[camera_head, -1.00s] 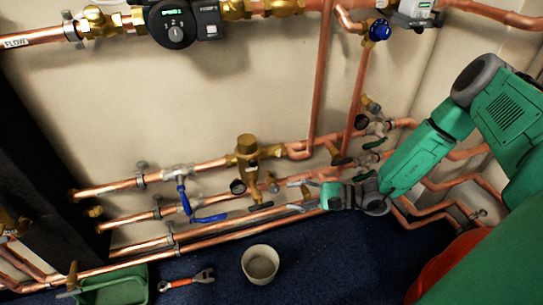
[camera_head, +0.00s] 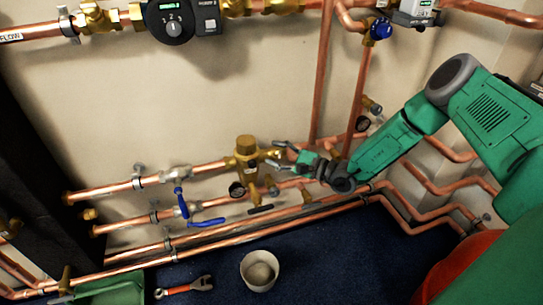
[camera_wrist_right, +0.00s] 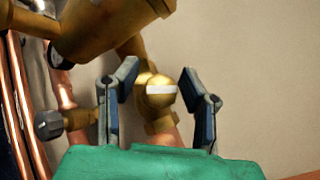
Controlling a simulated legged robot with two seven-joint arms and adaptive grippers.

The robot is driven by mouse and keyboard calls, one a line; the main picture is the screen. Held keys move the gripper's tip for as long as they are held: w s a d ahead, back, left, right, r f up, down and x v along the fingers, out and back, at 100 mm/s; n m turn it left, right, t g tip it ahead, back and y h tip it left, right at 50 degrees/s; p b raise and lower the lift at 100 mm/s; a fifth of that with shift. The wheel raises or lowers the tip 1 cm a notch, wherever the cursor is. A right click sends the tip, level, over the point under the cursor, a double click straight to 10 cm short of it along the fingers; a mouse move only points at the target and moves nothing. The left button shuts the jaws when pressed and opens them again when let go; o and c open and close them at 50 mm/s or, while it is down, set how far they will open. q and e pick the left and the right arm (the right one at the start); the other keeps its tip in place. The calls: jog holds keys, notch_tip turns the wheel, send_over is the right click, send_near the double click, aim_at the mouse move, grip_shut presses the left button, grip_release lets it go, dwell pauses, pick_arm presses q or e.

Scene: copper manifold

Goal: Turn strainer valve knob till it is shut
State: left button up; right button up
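A large brass valve body (camera_head: 246,150) sits on the copper pipe at the middle of the wall. In the right wrist view, a rounded brass knob with a white band (camera_wrist_right: 160,82) shows; it looks like the strainer valve knob. My right gripper (camera_head: 272,154) is beside the brass body in the head view. In the wrist view its two fingers (camera_wrist_right: 160,97) are open, one on each side of the knob. The knob appears nearer the left finger; I cannot tell whether it touches. In the head view the fingers partly hide the knob's area. My left gripper is out of view.
Copper pipes (camera_head: 200,241) run along the wall. Two blue lever handles (camera_head: 181,202) are to the left. A dark side knob (camera_wrist_right: 48,124) is left of the fingers.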

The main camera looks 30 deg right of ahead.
jog(key=shift+w+a, duration=0.35)
jog(key=shift+w, duration=0.25)
grip_shut()
jog(key=shift+n+g+y+p, duration=0.3)
jog(key=shift+n+g+p, duration=0.3)
jog(key=shift+n+g, duration=0.35)
jog(key=n, duration=0.1)
jog(key=n+g, duration=0.1)
jog(key=f+n+g, duration=0.1)
jog(key=shift+s+a+g+p, duration=0.15)
jog(key=shift+s+g+p, duration=0.15)
jog(key=shift+p, duration=0.1)
